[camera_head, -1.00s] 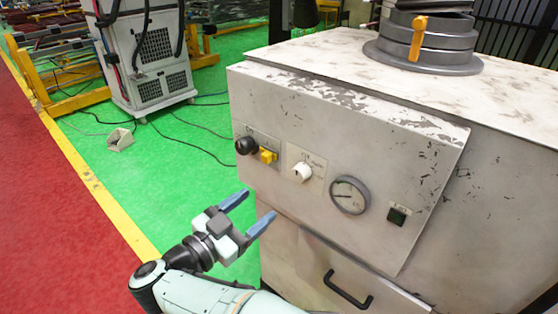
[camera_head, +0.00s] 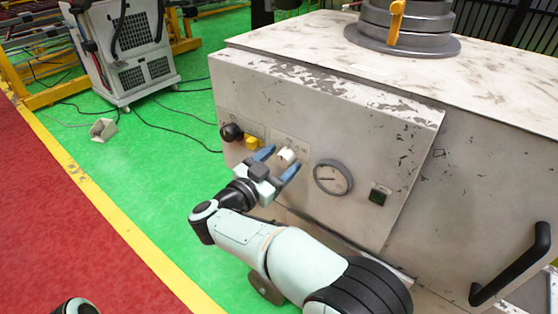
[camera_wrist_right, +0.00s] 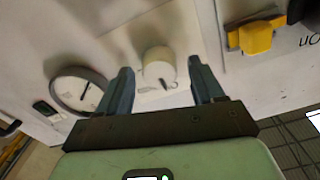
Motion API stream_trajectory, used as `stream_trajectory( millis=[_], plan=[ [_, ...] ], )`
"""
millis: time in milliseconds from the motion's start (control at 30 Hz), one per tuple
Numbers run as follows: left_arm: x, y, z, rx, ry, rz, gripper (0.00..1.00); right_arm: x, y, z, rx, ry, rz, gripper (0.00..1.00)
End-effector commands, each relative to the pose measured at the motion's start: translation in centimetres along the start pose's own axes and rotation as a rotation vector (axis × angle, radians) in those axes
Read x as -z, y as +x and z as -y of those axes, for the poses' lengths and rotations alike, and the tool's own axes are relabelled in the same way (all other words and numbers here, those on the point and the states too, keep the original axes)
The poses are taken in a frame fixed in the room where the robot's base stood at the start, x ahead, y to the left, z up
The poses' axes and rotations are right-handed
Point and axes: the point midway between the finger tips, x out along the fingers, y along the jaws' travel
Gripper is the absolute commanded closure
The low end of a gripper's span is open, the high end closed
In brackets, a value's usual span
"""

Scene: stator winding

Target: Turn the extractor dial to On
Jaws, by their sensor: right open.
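A white round dial (camera_head: 286,156) sits on the front panel of the worn white extractor cabinet (camera_head: 330,110). In the right wrist view the dial (camera_wrist_right: 159,68) has a dark mark near its lower edge; the label beside it is too small to read. My right gripper (camera_head: 279,162) is open, with its two blue fingers on either side of the dial. In the right wrist view the fingers (camera_wrist_right: 160,75) flank the dial with visible gaps, so they seem not to touch it. My left gripper is out of view.
A black knob (camera_head: 231,132) and yellow switch (camera_head: 252,142) lie left of the dial. A round gauge (camera_head: 333,177) and dark green button (camera_head: 380,196) lie right. A black handle (camera_head: 510,265) juts out at lower right.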

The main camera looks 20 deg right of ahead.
Motion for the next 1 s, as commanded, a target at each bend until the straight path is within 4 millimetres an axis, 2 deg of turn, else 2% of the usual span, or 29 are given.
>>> stream_trajectory(
  millis=[200, 367, 400, 767, 1000],
  plan=[
    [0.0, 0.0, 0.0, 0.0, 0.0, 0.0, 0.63, 0.0, 0.0, 0.0, 0.0, 0.0, 0.0, 0.33],
    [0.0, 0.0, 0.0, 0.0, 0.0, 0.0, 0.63, 0.0, 0.0, 0.0, 0.0, 0.0, 0.0, 0.85],
    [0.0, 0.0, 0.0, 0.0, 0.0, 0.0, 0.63, 0.0, 0.0, 0.0, 0.0, 0.0, 0.0, 0.89],
    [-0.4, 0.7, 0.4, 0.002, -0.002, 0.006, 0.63, -0.1, 0.0, -0.1, -0.001, 0.052, 0.0, 0.89],
    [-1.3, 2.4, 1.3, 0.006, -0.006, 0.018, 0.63, -0.4, 0.0, -0.2, -0.002, 0.203, 0.001, 0.89]
  ],
)
